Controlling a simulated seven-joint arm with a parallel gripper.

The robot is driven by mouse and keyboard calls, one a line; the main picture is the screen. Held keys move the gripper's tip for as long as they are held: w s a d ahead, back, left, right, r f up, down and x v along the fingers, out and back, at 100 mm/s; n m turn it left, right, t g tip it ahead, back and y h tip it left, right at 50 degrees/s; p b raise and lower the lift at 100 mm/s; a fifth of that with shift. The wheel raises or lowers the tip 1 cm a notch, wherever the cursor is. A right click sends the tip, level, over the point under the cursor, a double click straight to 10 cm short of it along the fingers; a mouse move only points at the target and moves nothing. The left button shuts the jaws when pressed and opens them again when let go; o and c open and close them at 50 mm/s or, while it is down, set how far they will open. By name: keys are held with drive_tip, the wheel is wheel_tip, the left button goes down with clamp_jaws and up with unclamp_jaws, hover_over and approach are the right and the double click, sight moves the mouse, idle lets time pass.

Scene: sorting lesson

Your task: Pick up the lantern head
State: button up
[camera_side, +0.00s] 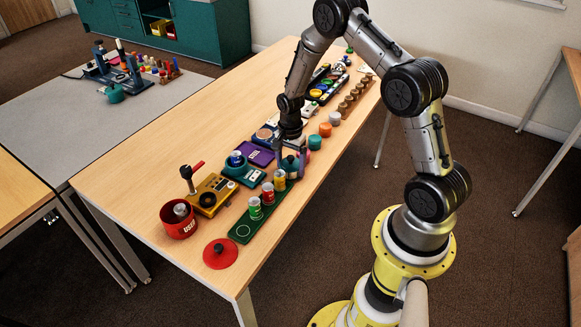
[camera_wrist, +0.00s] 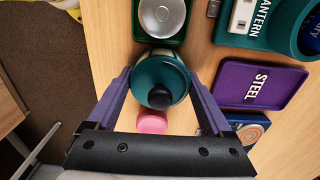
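A round teal piece with a black knob on top, seemingly the lantern head, shows in the wrist view (camera_wrist: 178,72) and the side view (camera_side: 291,165). It sits upright at the far end of the green tray, near the table's front edge. My gripper (camera_wrist: 159,78) is open above it, with one purple finger on each side of the piece. The fingers look close to its rim; I cannot tell whether they touch it. In the side view my gripper (camera_side: 290,148) partly hides it. The teal box labelled LANTERN (camera_wrist: 240,37) is beside it.
A green tray (camera_side: 243,231) holds several cans beside the piece. A purple STEEL tray (camera_wrist: 262,85) and a pink disc (camera_wrist: 152,122) are close by. A yellow box (camera_side: 212,194), red pot (camera_side: 178,222) and red lid (camera_side: 220,254) stand at the near end.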

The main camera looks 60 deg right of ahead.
drive_tip(key=c, duration=0.6)
drive_tip(key=shift+o, duration=0.2)
drive_tip(key=shift+r, duration=0.15)
